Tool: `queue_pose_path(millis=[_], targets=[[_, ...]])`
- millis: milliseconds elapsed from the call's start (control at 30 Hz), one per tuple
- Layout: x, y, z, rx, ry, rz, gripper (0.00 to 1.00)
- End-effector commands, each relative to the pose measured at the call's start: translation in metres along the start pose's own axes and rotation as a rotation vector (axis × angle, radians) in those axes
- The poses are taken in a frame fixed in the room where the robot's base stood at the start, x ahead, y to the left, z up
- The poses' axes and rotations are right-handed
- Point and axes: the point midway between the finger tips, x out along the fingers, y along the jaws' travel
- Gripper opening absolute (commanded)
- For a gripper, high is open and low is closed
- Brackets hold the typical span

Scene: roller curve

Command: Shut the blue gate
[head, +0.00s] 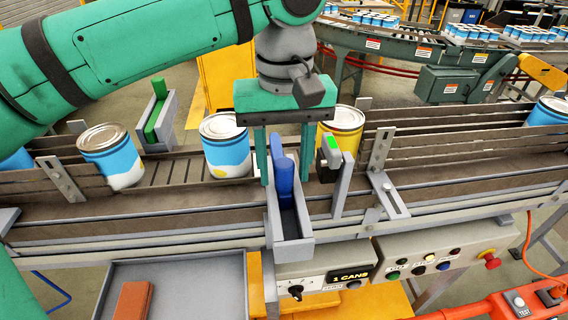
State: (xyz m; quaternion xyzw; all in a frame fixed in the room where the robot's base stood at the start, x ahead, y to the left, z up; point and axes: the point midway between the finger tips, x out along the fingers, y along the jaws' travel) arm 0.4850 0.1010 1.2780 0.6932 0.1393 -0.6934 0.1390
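The blue gate (284,182) is an upright blue slab in a grey channel (292,235) at the near side of the conveyor. It stands over the near rail, and I cannot tell how far it reaches across the lane. My gripper (285,180) is green and points down above the channel. Its two fingers are apart, one left and one right of the blue slab. A gap shows beside the slab, so the gripper looks open around it. Whether a finger touches the slab is unclear.
A blue-white can (226,148) stands left of the gripper, a yellow-white can (342,135) right of it. Another can (110,158) stands further left. A green gate (154,120) sits at the far side. A control box (445,250) and a tray (190,285) are in front.

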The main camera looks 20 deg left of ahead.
Motion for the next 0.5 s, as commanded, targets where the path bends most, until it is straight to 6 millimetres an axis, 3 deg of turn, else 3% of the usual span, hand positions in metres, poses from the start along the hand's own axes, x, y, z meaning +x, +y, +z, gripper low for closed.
queue_pose_path(millis=[33, 167, 333, 500], targets=[[0.0, 0.0, 0.0, 0.0, 0.0, 0.0, 0.28], [0.0, 0.0, 0.0, 0.0, 0.0, 0.0, 0.0], [-0.001, 0.0, -0.003, 0.0, 0.0, 0.002, 0.0], [-0.001, 0.001, -0.025, 0.001, 0.0, 0.005, 0.0]])
